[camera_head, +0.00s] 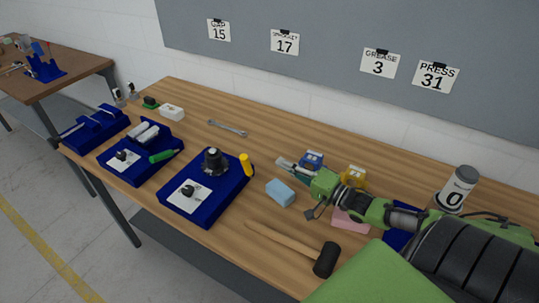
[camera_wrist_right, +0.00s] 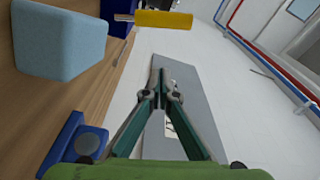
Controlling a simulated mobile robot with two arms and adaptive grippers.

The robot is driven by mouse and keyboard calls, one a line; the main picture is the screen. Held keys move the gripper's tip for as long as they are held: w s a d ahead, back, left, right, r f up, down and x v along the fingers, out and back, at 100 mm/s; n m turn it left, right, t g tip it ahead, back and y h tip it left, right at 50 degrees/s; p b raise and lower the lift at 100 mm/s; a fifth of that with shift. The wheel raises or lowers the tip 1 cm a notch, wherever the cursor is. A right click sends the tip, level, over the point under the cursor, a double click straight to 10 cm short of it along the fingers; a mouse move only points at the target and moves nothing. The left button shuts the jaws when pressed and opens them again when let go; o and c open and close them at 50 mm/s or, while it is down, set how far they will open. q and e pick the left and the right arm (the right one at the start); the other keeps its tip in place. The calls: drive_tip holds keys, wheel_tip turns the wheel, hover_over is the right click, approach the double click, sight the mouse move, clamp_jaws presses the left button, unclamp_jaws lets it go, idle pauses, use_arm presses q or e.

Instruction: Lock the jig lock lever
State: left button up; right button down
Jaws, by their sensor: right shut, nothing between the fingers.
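A blue jig (camera_head: 190,212) stands near the table's front, with a white label and a dark round part (camera_head: 212,160) on top. A yellow lever handle (camera_head: 246,165) stands up, slightly tilted, at its back right corner. The handle also shows at the top of the right wrist view (camera_wrist_right: 163,19). My right gripper (camera_head: 281,162) is shut and empty, to the right of the yellow handle and apart from it. Its fingertips meet in the right wrist view (camera_wrist_right: 160,78). I cannot tell from the handle's pose whether it is locked. My left gripper is not in view.
A light blue foam block (camera_head: 281,192) lies right of the jig. A mallet (camera_head: 325,259) lies in front. A second blue jig (camera_head: 140,165) with a green handle (camera_head: 162,156) stands left. A wrench (camera_head: 228,128) lies behind.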

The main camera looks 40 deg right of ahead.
sight(247, 168)
use_arm(q)
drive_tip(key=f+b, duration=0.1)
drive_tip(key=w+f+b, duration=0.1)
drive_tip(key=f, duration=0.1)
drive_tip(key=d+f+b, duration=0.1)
drive_tip(key=b, duration=0.1)
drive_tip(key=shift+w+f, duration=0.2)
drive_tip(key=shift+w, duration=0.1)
use_arm(e)
drive_tip(key=w+a, duration=0.5)
drive_tip(key=w, duration=0.2)
drive_tip(key=shift+a+f, duration=0.3)
drive_tip(key=shift+f, duration=0.05)
drive_tip(key=shift+s, duration=0.1)
